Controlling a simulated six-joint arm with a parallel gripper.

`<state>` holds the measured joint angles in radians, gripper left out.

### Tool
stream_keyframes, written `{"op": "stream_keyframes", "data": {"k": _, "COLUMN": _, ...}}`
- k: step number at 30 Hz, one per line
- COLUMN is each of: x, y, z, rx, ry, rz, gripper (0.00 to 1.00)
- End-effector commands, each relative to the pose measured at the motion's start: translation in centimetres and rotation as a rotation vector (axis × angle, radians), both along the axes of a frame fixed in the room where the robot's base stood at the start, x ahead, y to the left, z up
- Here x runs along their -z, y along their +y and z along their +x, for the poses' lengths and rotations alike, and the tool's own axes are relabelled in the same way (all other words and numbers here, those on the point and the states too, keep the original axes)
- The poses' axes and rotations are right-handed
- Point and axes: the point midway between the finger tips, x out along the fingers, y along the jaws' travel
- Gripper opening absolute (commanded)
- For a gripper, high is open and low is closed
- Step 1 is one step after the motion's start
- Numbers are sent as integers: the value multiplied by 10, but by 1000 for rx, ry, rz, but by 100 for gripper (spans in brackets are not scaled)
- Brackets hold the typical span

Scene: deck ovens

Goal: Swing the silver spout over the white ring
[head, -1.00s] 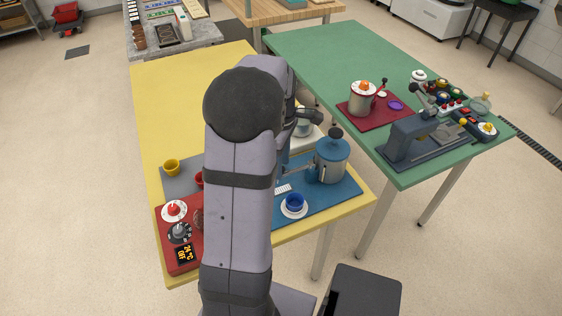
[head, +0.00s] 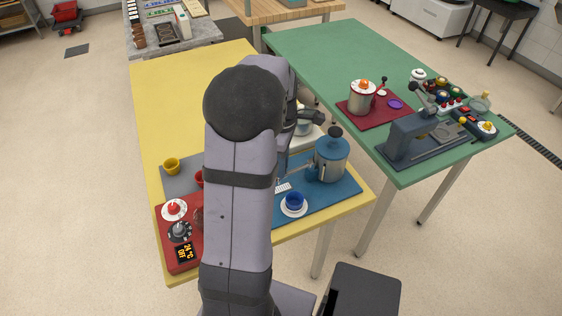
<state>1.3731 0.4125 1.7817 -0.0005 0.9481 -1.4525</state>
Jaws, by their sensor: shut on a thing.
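A blue and silver boiler (head: 331,160) with a black knob stands on a blue mat (head: 345,190) on the yellow table. A thin silver arm (head: 297,172), which looks like the spout, reaches left from it, and its left end is hidden behind my arm. A blue cup (head: 294,200) sits on a white saucer (head: 290,212) in front of the boiler. I cannot make out a separate white ring. My arm covers the middle of the view, and my gripper's fingers are hidden behind it.
A red control box (head: 184,262) with dials and a yellow cup (head: 172,166) are at the left. A silver pot (head: 304,127) stands behind my arm. The green table (head: 330,50) at the right carries a dark press (head: 410,138). The yellow table's back (head: 190,95) is clear.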

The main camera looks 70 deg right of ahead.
Motion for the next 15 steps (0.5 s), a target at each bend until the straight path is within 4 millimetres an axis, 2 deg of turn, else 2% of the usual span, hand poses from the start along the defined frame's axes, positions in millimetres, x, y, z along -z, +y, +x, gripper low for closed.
{"op": "stream_keyframes", "data": {"k": 15, "x": -2, "y": 19, "z": -34, "rx": -374, "ry": -2, "rz": -2, "gripper": 0}}
